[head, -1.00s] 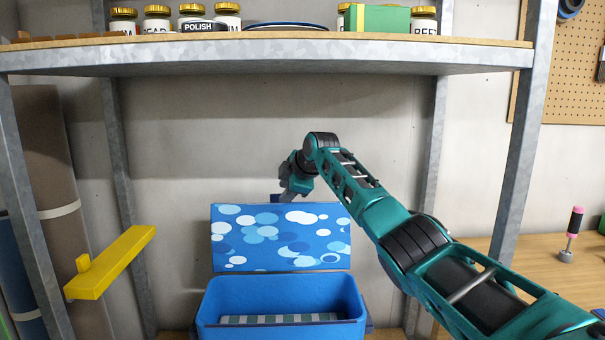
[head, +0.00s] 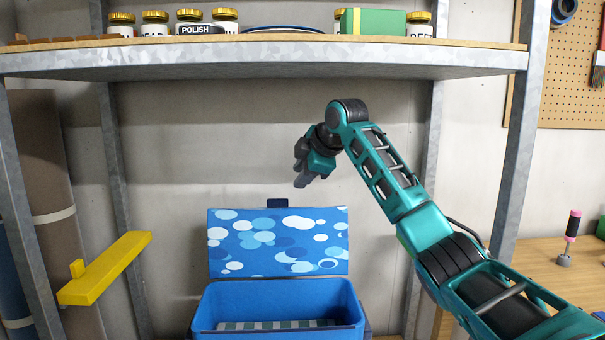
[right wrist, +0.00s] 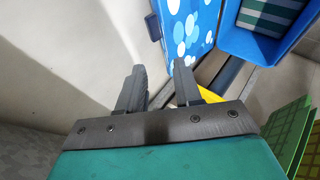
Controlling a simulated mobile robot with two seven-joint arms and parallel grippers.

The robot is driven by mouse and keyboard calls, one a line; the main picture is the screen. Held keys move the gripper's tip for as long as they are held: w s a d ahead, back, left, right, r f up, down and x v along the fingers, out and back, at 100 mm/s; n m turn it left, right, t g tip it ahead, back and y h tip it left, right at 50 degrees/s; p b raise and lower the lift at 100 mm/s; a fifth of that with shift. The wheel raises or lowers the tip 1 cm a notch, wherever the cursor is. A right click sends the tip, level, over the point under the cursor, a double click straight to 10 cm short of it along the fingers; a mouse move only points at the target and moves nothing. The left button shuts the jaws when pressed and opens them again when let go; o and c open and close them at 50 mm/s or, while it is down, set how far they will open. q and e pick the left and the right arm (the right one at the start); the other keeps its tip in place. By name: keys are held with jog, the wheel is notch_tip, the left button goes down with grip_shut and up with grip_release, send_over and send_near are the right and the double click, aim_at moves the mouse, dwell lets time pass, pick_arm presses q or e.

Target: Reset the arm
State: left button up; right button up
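My right arm reaches in from the lower right of the head view, under the shelf. Its gripper (head: 301,165) hangs above the open lid of a blue box, clear of it. In the right wrist view the two dark fingers (right wrist: 159,78) stand apart with nothing between them, so the gripper is open. My left gripper is in neither view.
The blue box (head: 277,297) stands open, its spotted lid (head: 278,242) raised at the back and a striped item (head: 270,325) inside. A shelf board (head: 270,60) with jars spans above the arm. A metal post (head: 518,150) stands right, a yellow bar (head: 105,269) left.

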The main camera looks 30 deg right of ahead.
jog(key=shift+f, duration=0.1)
dwell(0.3)
jog(key=s+a+f+m+g, duration=0.1)
jog(key=s+a+f, duration=0.35)
jog(key=f, duration=0.45)
jog(key=s+a+f+m+g, duration=0.1)
jog(key=s+a+f, duration=0.2)
jog(key=a+f, duration=0.5)
jog(key=s+a+f+g, duration=0.1)
jog(key=s+a+f, duration=0.25)
jog(key=f, duration=0.75)
jog(key=s+a+f+m+g, duration=0.1)
jog(key=s+f+m, duration=0.2)
jog(key=s, duration=0.7)
jog(key=s+a+f+m+g, duration=0.1)
jog(key=s+a+f+m, duration=0.15)
jog(key=s, duration=0.75)
jog(key=s+a+f+m+g, duration=0.1)
jog(key=s+f+m, duration=0.25)
jog(key=s, duration=0.65)
jog(key=w+a+f+t+y, duration=0.2)
jog(key=w+f+t, duration=0.5)
jog(key=f, duration=0.1)
jog(key=shift+a+f, duration=0.25)
jog(key=shift+a, duration=0.15)
